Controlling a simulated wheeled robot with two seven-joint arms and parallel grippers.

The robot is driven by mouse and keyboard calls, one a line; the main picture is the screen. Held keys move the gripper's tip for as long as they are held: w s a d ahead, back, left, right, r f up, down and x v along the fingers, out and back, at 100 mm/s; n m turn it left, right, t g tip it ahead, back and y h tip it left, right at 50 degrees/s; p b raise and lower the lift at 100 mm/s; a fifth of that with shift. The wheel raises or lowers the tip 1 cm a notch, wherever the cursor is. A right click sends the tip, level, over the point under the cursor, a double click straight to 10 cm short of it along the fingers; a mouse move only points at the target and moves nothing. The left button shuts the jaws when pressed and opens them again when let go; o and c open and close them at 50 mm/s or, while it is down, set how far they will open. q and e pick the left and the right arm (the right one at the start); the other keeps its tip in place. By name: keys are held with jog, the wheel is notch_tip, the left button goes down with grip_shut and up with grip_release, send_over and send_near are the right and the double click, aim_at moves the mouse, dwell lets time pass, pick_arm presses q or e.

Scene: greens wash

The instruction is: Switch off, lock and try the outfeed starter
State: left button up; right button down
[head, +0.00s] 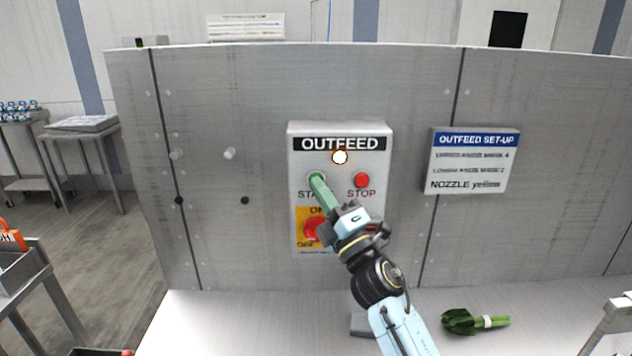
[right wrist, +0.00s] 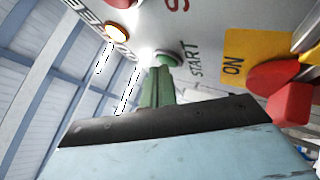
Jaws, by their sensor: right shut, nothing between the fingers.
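The OUTFEED starter box (head: 345,145) is fixed to the grey panel. Its round lamp (head: 340,157) glows white with an orange rim. My right gripper (head: 317,180) is shut and empty, its green fingers at the green START button, which shows in the right wrist view (right wrist: 167,57). I cannot tell whether they touch it. The red STOP button (head: 362,180) is to the right. Below, a red rotary switch (head: 311,231) sits on a yellow ON/OFF plate (right wrist: 246,58), partly hidden by my gripper; its setting is unclear. No padlock shows clearly. My left gripper is out of view.
An OUTFEED SET-UP sign (head: 475,160) hangs on the panel at right. A bundle of greens (head: 474,321) lies on the steel bench (head: 235,320) below. Pegs (head: 229,153) stick out of the panel at left. Side tables (head: 82,126) stand beyond it.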

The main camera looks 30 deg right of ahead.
jog(key=shift+s+a, duration=0.4)
jog(key=shift+s, duration=0.3)
jog(key=s+a, duration=0.1)
jog(key=s, duration=0.1)
jog(key=s+a, duration=0.1)
jog(key=s, duration=0.1)
jog(key=shift+s+a+p, duration=0.1)
jog(key=shift+a+p, duration=0.25)
jog(key=shift+p, duration=0.05)
dwell(0.6)
